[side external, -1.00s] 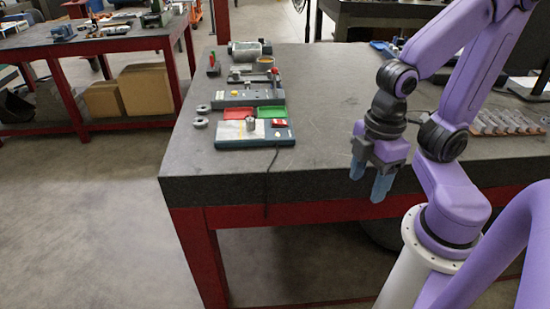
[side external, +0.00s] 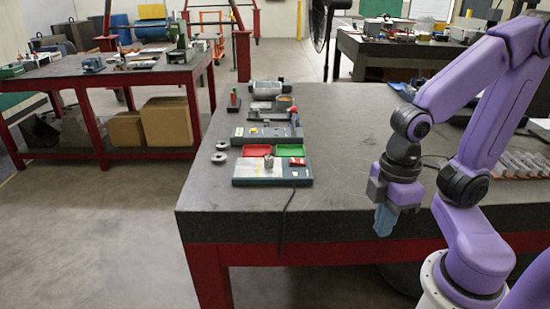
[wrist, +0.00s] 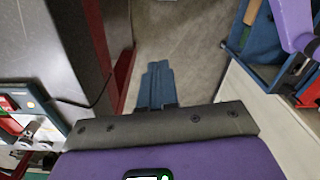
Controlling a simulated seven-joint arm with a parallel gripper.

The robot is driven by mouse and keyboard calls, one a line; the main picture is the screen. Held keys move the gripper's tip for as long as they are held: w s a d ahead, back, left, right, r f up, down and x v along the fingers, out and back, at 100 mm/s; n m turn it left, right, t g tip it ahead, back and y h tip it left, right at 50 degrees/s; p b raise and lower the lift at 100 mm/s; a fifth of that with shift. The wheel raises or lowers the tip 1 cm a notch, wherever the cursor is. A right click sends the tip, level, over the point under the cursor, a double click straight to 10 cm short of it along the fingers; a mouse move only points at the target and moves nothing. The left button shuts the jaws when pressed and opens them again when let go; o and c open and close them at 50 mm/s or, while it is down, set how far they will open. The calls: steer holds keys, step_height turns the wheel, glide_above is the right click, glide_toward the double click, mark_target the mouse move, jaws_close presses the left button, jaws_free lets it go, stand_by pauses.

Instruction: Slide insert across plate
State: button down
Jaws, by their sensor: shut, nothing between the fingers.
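A flat plate (side external: 247,172) with a pale top on a blue-grey base lies near the left edge of the dark table. A small grey metal cylinder, which looks like the insert (side external: 268,161), stands upright on it. Part of the base also shows at the left edge of the wrist view (wrist: 52,117), with a metal piece on it. My gripper (side external: 384,221) hangs fingers-down at the table's front edge, well to the right of the plate. Its blue fingers are together and empty, pointing over the floor in the wrist view (wrist: 157,84).
A red tray (side external: 257,151) and a green tray (side external: 290,150) sit just behind the plate. Another fixture (side external: 262,134) stands behind them. Two metal rings lie to the left. A dark cable (side external: 287,207) runs over the front edge. The tabletop (side external: 345,150) between plate and gripper is clear.

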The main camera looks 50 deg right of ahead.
steer(key=w+m+g+y, duration=0.1)
steer(key=w+m+y, duration=0.1)
steer(key=w+m, duration=0.7)
steer(key=m+t+y, duration=0.4)
steer(key=m+t, duration=0.4)
steer(key=m, duration=2.1)
glide_toward(269, 162)
steer(key=s+d+r, duration=0.2)
steer(key=s+d, duration=0.2)
steer(key=d, duration=0.3)
steer(key=x, duration=1)
steer(key=shift+s+a, duration=0.1)
steer(key=shift+s, duration=0.05)
steer(key=shift+w+a, duration=0.7)
steer(key=shift+w, duration=0.1)
steer(key=shift+w+a+r, duration=0.1)
steer(key=shift+w+a, duration=0.4)
